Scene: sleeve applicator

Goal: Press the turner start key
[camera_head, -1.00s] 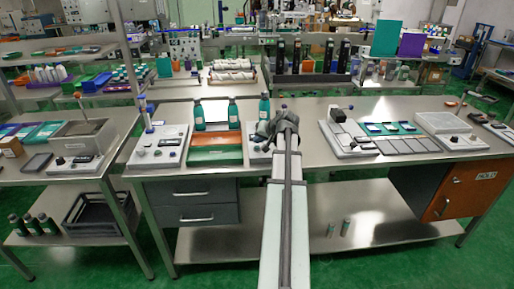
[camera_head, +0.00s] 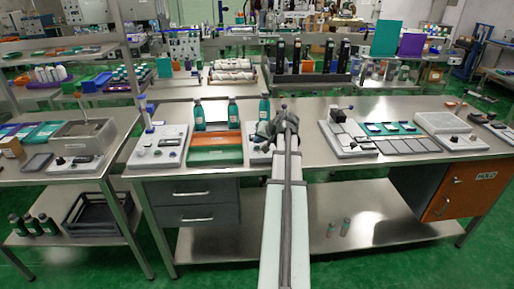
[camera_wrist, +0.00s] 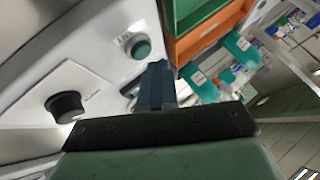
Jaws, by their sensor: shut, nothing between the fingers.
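In the wrist view, a round teal button (camera_wrist: 140,49) in a pale ring sits on a light grey panel (camera_wrist: 95,35). My gripper (camera_wrist: 157,70) is shut and empty. Its dark blue fingertips appear just below and right of the button, and no contact is visible. A black knob (camera_wrist: 66,105) is on the same panel at left. In the head view, my arm and gripper hide most of the device (camera_head: 257,157) beneath them.
Green (camera_wrist: 198,12) and orange (camera_wrist: 212,35) trays adjoin the panel, with teal bottles (camera_wrist: 237,47) beyond. In the head view, another control unit (camera_head: 160,148) stands left of the trays. A grey unit with flat plates (camera_head: 350,140) stands to the right.

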